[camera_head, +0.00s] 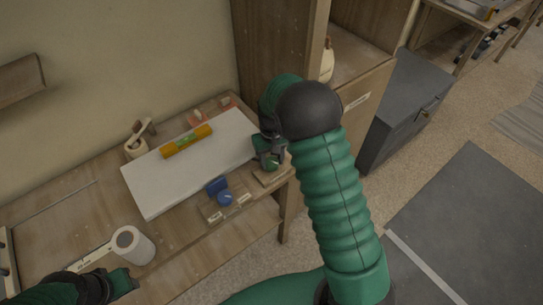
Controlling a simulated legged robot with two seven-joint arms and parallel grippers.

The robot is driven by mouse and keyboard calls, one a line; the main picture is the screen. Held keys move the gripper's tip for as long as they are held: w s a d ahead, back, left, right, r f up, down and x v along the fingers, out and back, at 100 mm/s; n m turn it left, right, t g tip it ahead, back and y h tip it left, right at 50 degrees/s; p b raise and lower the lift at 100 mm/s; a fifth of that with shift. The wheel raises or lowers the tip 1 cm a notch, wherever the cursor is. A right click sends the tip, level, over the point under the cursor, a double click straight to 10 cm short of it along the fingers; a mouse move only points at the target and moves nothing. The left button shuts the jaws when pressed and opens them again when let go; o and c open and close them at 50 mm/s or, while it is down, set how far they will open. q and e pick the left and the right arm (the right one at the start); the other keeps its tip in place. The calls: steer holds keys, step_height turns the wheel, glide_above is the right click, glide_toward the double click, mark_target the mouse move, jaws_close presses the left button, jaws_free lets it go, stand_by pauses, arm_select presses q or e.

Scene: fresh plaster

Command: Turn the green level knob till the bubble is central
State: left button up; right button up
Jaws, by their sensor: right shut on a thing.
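A yellow spirit level (186,140) with a green vial lies on a white board (188,165) on the wooden bench. The bubble is too small to make out. My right gripper (269,153) reaches down at the board's right end, shut on the green knob (272,164), which is mostly hidden by the fingers. A blue knob (223,196) stands on a small labelled base at the board's front edge, left of the green one. My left gripper (122,283) is low at the left, away from the knobs; its opening is unclear.
A white roll (131,245) stands on the bench near my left gripper. A pot with a tool (137,143) is at the board's back left. A wooden cabinet (279,50) rises behind my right gripper; a grey chest (403,110) stands on the floor at right.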

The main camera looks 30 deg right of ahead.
steer(key=m+p, duration=0.2)
steer(key=m, duration=0.3)
steer(key=shift+w+r, duration=0.1)
stand_by(0.4)
steer(key=o, duration=1.3)
steer(key=shift+o, duration=0.3)
